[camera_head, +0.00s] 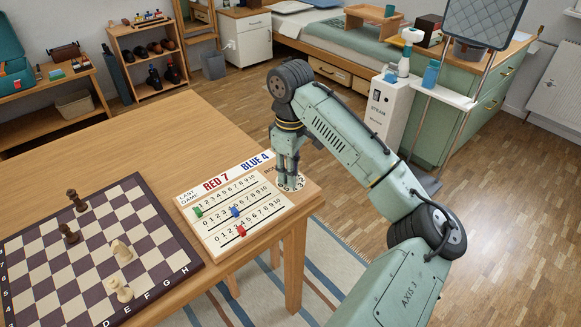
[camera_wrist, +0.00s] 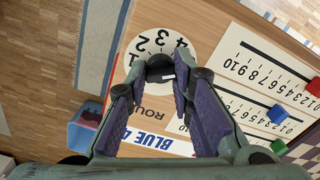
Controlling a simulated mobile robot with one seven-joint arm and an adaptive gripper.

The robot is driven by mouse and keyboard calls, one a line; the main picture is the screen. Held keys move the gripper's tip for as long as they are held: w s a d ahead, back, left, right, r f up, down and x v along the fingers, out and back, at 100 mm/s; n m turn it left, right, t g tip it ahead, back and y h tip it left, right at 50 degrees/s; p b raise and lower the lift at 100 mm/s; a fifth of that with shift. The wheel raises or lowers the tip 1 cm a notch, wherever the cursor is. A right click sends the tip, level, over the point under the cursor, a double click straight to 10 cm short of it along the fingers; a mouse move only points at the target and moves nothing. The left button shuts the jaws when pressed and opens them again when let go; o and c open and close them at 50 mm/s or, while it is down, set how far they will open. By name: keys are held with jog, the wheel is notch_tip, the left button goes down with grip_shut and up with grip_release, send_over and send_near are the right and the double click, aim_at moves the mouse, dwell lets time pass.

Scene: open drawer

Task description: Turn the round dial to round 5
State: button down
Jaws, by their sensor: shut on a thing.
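The round dial (camera_head: 299,183) is a white disc with black numbers near the table's corner, beside the score board. In the wrist view the dial (camera_wrist: 150,43) shows 1, 2, 3 and 4; its other numbers are hidden behind my gripper. A black knob (camera_wrist: 160,69) sits at its middle, with a short white mark on it. My gripper (camera_head: 288,178) points down over the dial. In the wrist view its fingers (camera_wrist: 159,82) are shut on the knob, one on each side. I cannot tell which number the dial is set to.
The score board (camera_head: 213,236) lies left of the dial, with a green slider (camera_head: 198,212), a blue slider (camera_head: 235,212) and a red slider (camera_head: 241,231). A chessboard (camera_head: 93,248) with several pieces lies further left. The table's edge is close to the dial.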

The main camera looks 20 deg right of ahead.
dwell(0.3)
jog(key=c, duration=1.4)
grip_release()
jog(key=shift+o, duration=0.2)
notch_tip(320, 180, up, 12)
